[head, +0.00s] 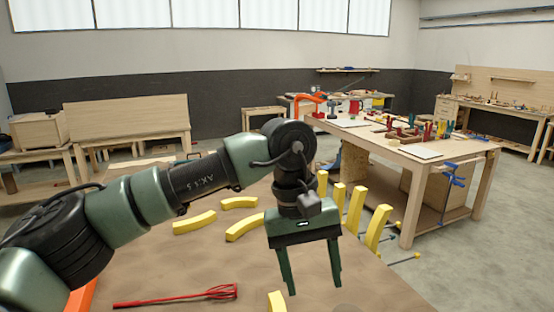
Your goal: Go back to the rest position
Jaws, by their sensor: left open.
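My left gripper (312,286) points down over the brown table (195,255). Its two dark green fingers are apart, with nothing seen between them. Curved yellow pieces (195,222) lie on the table to the left of the gripper. Upright yellow pieces (355,209) stand behind it and to its right. One more yellow piece (276,301) shows at the bottom edge, to the left of the fingers. My right gripper is not in view.
A red tool with thin rods (185,296) lies at the front left, near an orange object (82,297). A wooden workbench (400,145) with tools stands behind on the right. Other wooden benches (125,118) line the back left. Grey floor is clear at the right.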

